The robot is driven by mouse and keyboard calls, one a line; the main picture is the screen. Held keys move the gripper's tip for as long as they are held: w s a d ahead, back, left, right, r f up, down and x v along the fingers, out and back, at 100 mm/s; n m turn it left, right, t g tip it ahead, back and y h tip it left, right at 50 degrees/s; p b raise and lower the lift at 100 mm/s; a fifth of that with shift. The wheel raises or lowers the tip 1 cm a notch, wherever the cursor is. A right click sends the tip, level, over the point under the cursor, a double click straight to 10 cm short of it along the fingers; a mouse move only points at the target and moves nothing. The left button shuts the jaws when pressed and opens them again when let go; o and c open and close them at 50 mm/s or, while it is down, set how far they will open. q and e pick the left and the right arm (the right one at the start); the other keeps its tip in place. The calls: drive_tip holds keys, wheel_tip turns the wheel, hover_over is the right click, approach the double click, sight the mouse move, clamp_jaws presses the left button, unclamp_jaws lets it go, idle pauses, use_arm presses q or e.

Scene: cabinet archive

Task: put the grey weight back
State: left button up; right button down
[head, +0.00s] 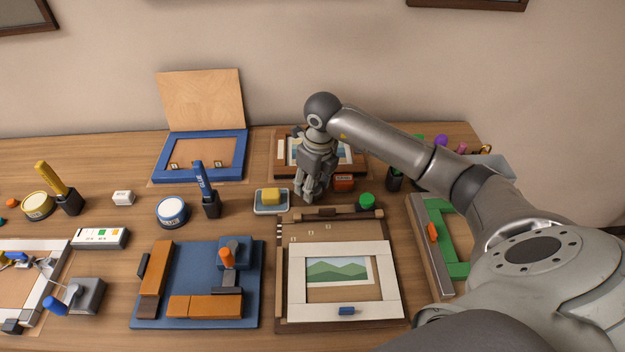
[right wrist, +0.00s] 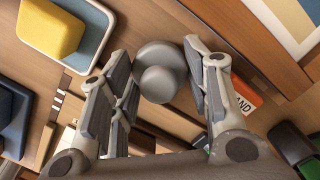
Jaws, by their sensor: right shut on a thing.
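The grey weight (right wrist: 162,72) shows in the right wrist view as a rounded grey body with a smaller round knob. It sits between the two fingers of my right gripper (right wrist: 160,78), which is shut on it. In the head view, my right gripper (head: 315,192) points down just right of the yellow block's tray, in front of the back picture frame. The gripper hides the weight there, and I cannot tell whether it touches the table. My left gripper is not in view.
A tray (head: 259,209) with a yellow block (head: 271,196) stands close left of the gripper, and an orange-red box (head: 344,183) close right. A green-topped object (head: 366,201) is further right. A board with a mountain picture (head: 338,271) lies in front. A blue board (head: 200,256) is front left.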

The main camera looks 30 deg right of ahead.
drive_tip(key=shift+f, duration=0.25)
drive_tip(key=shift+f, duration=0.15)
drive_tip(key=c, duration=0.8)
unclamp_jaws()
drive_tip(key=shift+o, duration=0.2)
